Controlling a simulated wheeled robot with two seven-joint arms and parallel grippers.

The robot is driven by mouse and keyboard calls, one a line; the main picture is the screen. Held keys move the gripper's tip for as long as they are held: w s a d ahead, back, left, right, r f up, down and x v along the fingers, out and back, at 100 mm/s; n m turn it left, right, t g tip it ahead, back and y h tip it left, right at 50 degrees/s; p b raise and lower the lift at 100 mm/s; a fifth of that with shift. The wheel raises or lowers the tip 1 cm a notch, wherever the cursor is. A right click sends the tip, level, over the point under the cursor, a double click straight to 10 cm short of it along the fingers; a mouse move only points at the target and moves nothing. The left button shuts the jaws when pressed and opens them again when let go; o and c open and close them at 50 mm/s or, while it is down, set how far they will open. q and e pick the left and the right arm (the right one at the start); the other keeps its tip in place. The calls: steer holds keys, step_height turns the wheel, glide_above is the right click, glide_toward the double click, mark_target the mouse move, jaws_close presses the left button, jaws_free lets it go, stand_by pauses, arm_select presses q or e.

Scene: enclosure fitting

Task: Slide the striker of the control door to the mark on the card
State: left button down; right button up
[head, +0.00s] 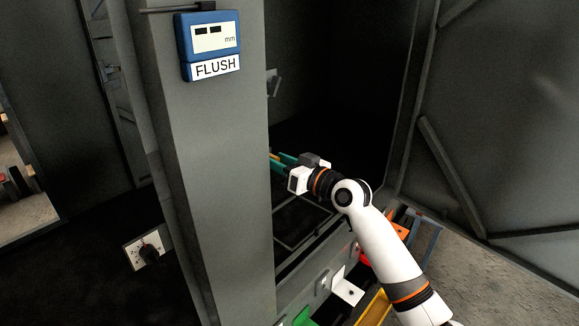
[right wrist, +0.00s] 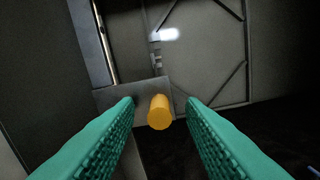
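My right gripper (head: 280,160) reaches in behind the grey post (head: 215,180) in the head view. In the right wrist view its two green fingers (right wrist: 160,115) are apart. An orange-yellow round peg (right wrist: 160,112) shows in the gap between the fingertips, touching neither that I can see. The peg stands out from a grey plate (right wrist: 112,95); I cannot tell whether this is the striker. In the head view only a sliver of yellow shows by the fingertips. No mark on a card can be made out. My left gripper is not in view.
A blue gauge (head: 210,45) with a FLUSH label hangs on the post; its display reads two dark bars and mm. A white plate with a black knob (head: 148,254) is at lower left. A braced grey door panel (head: 500,130) stands at right. Coloured bins (head: 375,308) lie below my arm.

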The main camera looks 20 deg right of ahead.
steer(key=b+v, duration=0.3)
steer(key=v, duration=0.8)
steer(key=shift+s+d+b, duration=0.2)
steer(key=shift+s+b, duration=0.1)
steer(key=shift+f, duration=0.15)
